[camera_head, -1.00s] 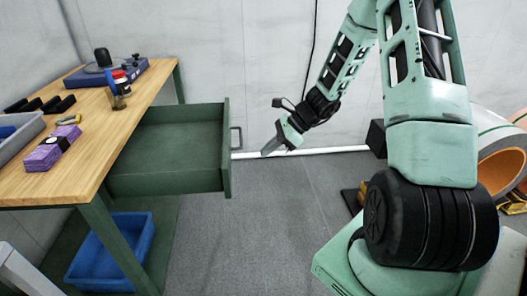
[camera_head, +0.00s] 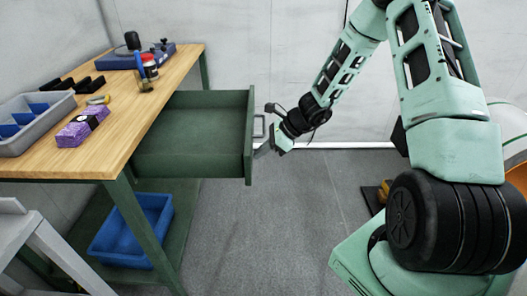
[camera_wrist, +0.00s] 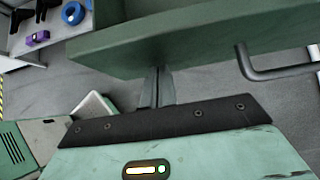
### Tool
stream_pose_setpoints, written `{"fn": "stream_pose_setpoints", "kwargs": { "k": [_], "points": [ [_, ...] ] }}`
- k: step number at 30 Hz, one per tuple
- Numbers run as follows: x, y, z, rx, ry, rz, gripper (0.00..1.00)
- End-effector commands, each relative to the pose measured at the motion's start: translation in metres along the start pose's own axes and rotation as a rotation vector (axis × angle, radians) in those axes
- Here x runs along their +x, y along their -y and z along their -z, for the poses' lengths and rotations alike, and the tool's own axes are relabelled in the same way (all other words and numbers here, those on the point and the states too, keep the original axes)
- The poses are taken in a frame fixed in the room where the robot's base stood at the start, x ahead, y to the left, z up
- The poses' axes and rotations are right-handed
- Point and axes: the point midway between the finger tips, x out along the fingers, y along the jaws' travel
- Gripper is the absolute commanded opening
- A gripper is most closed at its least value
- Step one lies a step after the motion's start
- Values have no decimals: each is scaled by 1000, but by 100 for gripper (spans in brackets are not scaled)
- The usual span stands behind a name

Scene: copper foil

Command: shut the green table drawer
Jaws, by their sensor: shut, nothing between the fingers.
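The green table drawer (camera_head: 195,145) is pulled far out from under the wooden tabletop and looks empty. Its front panel (camera_head: 250,137) faces right and carries a grey bar handle (camera_head: 260,127). My gripper (camera_head: 262,150) is shut and empty, with its tips close to the outside of the front panel, just below the handle. In the wrist view the shut fingers (camera_wrist: 157,87) reach toward the green drawer front (camera_wrist: 190,35), and the handle (camera_wrist: 275,72) is to their right. I cannot tell whether the tips touch the panel.
The wooden table (camera_head: 105,150) holds a grey bin (camera_head: 35,120), a purple package (camera_head: 82,128) and a blue device (camera_head: 138,56). A blue crate (camera_head: 130,235) stands on the lower shelf. A grey stool (camera_head: 45,235) is at front left.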

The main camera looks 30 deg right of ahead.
Motion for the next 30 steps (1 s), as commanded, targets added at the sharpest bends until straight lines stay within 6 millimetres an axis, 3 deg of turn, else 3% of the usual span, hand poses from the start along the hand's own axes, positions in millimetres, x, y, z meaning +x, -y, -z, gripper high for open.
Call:
{"fn": "stream_pose_setpoints", "kwargs": {
  "k": [5, 11, 17, 30],
  "points": [
    [3, 0, -2, -1, 0, -1, 0],
    [23, -1, -21, -4, 2, -4, 0],
    [63, -2, -62, -6, 3, -5, 0],
    [166, -3, -174, -4, 2, -5, 0]
  ]
}}
